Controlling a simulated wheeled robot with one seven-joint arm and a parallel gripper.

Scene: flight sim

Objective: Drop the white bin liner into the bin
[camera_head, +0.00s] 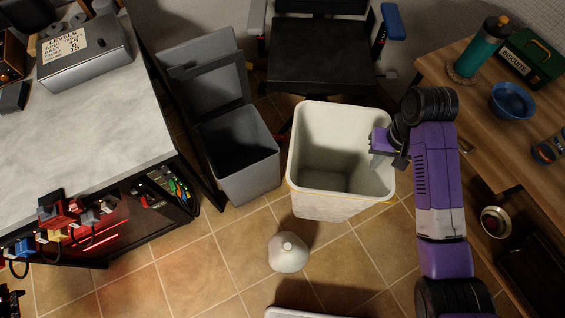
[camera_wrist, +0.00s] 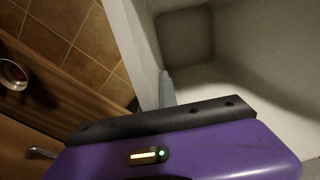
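The white bin liner (camera_head: 340,206) is a large open-topped white tub in the middle of the head view, empty inside. My gripper (camera_head: 382,148) is at its right rim, with a grey finger inside the wall. It appears shut on that wall; the outer finger is hidden. In the wrist view the liner (camera_wrist: 260,50) fills the upper right and a grey fingertip (camera_wrist: 167,88) lies against its wall. The grey bin (camera_head: 246,178) stands left of the liner, its lid (camera_head: 205,75) raised behind it and its inside dark. I cannot tell whether the liner touches the floor.
A white cone-shaped object (camera_head: 288,253) sits on the tiled floor in front. A black chair (camera_head: 320,55) stands behind. A grey-topped bench (camera_head: 90,130) is at left; a wooden desk (camera_head: 465,105) with a bottle and bowl is at right.

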